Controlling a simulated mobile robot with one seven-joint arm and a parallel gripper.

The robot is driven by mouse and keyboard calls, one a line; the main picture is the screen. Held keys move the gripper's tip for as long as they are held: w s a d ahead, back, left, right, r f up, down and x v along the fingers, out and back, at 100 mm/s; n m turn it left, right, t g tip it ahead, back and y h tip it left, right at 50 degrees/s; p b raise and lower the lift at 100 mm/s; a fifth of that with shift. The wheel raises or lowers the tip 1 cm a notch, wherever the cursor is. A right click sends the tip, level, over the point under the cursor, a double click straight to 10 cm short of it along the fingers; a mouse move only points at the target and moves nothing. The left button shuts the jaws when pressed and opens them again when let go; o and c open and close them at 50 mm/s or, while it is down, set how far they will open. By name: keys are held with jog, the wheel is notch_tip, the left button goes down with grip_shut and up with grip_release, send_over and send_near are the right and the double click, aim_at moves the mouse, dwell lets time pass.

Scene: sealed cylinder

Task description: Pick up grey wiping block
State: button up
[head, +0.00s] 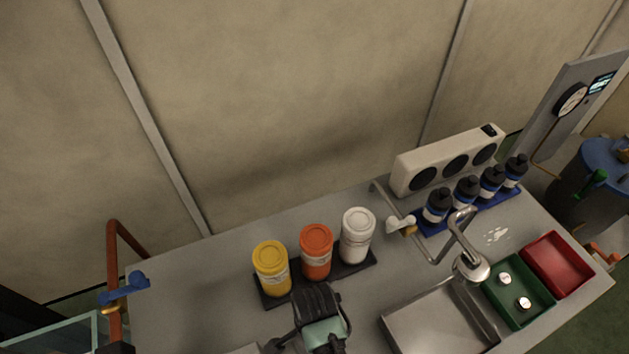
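I cannot make out a grey wiping block in the head view. It may be hidden or outside the frame. A dark device with a pale green panel (322,318), which appears to be my gripper, is at the bottom centre over the grey bench (190,300). It is just in front of the bottle tray. Its fingertips are not clearly seen, and I cannot tell whether it holds anything.
Yellow (272,270), orange (316,252) and white (357,236) bottles stand on a dark tray (362,265). A sink (440,325) with a tap (470,262), a green tray (515,300) and a red tray (560,265) lie right.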

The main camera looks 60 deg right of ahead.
jog(key=shift+f, duration=0.2)
jog(key=c, duration=1.3)
notch_tip(320, 180, up, 10)
jog(key=o, duration=0.7)
jog(key=c, duration=0.5)
